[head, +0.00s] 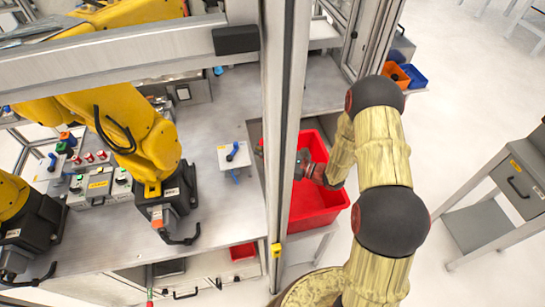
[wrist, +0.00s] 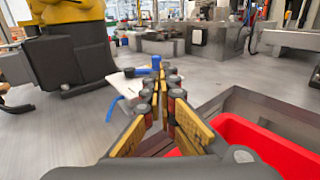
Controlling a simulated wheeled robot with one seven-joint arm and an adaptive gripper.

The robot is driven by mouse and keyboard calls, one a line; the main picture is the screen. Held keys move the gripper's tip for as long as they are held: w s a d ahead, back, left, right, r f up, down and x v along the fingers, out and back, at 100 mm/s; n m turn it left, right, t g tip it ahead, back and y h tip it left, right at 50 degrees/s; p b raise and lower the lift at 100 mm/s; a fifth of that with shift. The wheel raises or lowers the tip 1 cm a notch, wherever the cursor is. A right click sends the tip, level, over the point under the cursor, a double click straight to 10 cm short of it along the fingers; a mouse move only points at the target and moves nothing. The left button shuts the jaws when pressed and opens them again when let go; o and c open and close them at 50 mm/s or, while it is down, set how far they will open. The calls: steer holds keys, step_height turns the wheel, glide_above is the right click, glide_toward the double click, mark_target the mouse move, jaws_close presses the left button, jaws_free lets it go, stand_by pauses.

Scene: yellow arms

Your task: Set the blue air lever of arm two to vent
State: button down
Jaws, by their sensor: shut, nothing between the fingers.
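A blue lever (head: 232,152) stands on a small white plate (head: 224,164) on the grey worktop, right of a yellow robot arm (head: 145,140). Its handle is tilted; I cannot tell which marked position it is in. In the wrist view the blue lever's top (wrist: 155,62) shows just beyond my fingertips, and the white plate (wrist: 125,84) is partly hidden by the fingers. My gripper (wrist: 160,85) is shut and empty, pointing toward the lever; I cannot tell whether it touches. In the head view the frame post hides part of my gripper. A second blue lever (head: 52,160) stands further left.
An upright metal post (head: 284,120) stands between my arm and the worktop. A red bin (head: 315,205) lies below my gripper, and shows at right in the wrist view (wrist: 265,145). A blue hose (wrist: 113,108) runs beside the plate. A control box (head: 98,186) sits left.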

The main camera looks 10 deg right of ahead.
mark_target(240, 146)
steer(key=x, duration=0.6)
steer(key=shift+a+b, duration=0.15)
steer(key=shift+b, duration=0.15)
steer(key=shift+w+a+n+g+y+b, duration=0.15)
steer(key=shift+w+n+g+y+b, duration=0.35)
steer(key=shift+n+g+y, duration=0.4)
steer(key=shift+w+a+f+n+g+y+b, duration=0.1)
steer(key=shift+w+n+g+y+b, duration=0.1)
steer(key=shift+w+n+g, duration=0.3)
steer(key=shift+w+a+n+g+y+b, duration=0.1)
steer(key=shift+a+n+g+b, duration=0.15)
steer(key=shift+g, duration=0.45)
steer(key=g, duration=0.1)
steer(key=n+g, duration=0.1)
steer(key=w+n+g+y+b, duration=0.1)
steer(key=shift+a, duration=0.35)
steer(key=shift+w+a+n+g, duration=0.2)
steer(key=shift+n+g, duration=0.45)
steer(key=shift+g, duration=0.45)
steer(key=shift+w+a, duration=0.1)
steer(key=shift+a, duration=0.25)
steer(key=shift+w, duration=0.1)
